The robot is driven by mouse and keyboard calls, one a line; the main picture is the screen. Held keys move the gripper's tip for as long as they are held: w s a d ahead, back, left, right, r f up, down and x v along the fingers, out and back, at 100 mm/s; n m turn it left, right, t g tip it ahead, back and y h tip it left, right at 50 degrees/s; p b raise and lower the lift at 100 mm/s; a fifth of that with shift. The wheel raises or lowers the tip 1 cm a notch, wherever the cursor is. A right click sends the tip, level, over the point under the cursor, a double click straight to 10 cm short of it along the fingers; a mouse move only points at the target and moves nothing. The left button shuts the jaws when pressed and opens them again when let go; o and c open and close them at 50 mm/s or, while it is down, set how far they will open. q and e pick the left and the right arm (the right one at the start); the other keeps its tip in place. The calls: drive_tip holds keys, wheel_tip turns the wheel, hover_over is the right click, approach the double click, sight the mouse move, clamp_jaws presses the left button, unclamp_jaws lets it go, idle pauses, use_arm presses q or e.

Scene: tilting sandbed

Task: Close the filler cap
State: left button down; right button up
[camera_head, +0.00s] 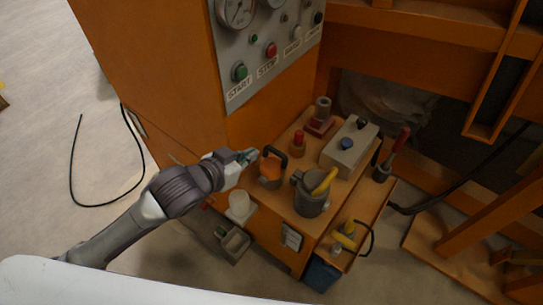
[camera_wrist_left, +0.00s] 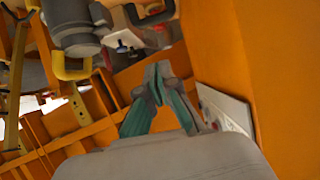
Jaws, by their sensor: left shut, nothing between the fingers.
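A grey cylindrical pot (camera_head: 308,203) with a dark top and a yellow lever (camera_head: 324,182) stands on the orange bench. I cannot tell for certain which part is the filler cap or how far open it is. My left gripper (camera_head: 250,155) is shut and empty, just left of the loop handle. The left wrist view shows its green-padded fingers together (camera_wrist_left: 158,72), with the grey pot (camera_wrist_left: 75,25) at upper left. My right gripper is not in view.
An orange cabinet with a START/STOP panel (camera_head: 270,45) rises behind the gripper.

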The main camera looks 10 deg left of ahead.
use_arm(q)
hover_over(272, 166)
drive_tip(key=s, duration=0.1)
wheel_tip(272, 166, down, 4)
drive_tip(key=f, duration=0.2)
drive_tip(key=shift+w+a+f+b, duration=0.1)
drive_tip(key=shift+w+f+b, duration=0.2)
drive_tip(key=shift+w+b, duration=0.1)
drive_tip(key=shift+w+f, duration=0.1)
drive_tip(key=shift+f, duration=0.6)
